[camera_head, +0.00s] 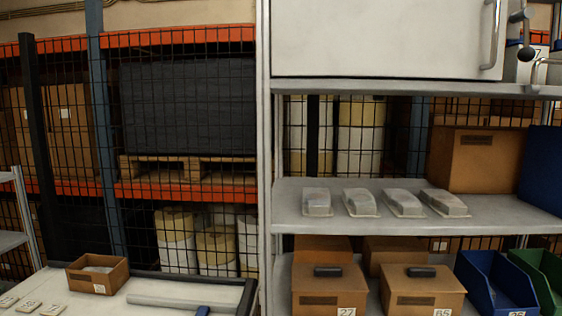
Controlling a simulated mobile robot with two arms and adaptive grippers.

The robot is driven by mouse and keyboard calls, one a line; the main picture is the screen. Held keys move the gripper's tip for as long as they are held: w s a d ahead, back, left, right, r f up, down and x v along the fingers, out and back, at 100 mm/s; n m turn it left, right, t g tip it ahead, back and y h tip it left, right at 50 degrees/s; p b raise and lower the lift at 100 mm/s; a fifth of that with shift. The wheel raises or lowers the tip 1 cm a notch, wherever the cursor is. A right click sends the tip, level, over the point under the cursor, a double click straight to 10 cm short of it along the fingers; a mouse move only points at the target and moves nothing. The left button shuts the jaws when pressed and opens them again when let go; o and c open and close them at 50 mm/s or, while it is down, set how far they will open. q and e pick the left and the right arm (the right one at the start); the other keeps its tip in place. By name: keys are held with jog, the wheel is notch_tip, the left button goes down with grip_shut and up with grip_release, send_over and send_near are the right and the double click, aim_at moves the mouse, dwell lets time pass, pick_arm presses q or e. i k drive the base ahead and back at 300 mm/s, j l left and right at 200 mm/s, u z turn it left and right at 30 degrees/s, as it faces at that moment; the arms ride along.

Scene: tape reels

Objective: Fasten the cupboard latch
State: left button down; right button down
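The cupboard (380,38) is at the top right, on the upper shelf of a metal rack. Its pale door front faces me, and its top is cut off by the picture's edge. A vertical bar handle (493,38) is near the front's right edge. Just right of it, a metal piece with a dark round knob (526,53) hangs down; it looks like the latch lever, but I cannot tell whether it is fastened. Neither of my grippers is in view.
The middle shelf (290,215) holds several clear-covered trays (404,203) and a brown box (475,160). Lidded boxes (329,290) and blue (495,285) and green bins stand below. At lower left, a table (150,287) holds an open carton (97,274). Wire mesh stands behind.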

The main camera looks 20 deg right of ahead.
aim_at(527, 54)
jog(key=l+z, duration=0.1)
jog(key=z, duration=0.35)
jog(key=l+z, duration=0.1)
jog(key=z, duration=0.3)
jog(key=i+z, duration=0.1)
jog(key=z, duration=0.35)
jog(key=l+z, duration=0.1)
jog(key=z, duration=0.3)
jog(key=i+j, duration=0.05)
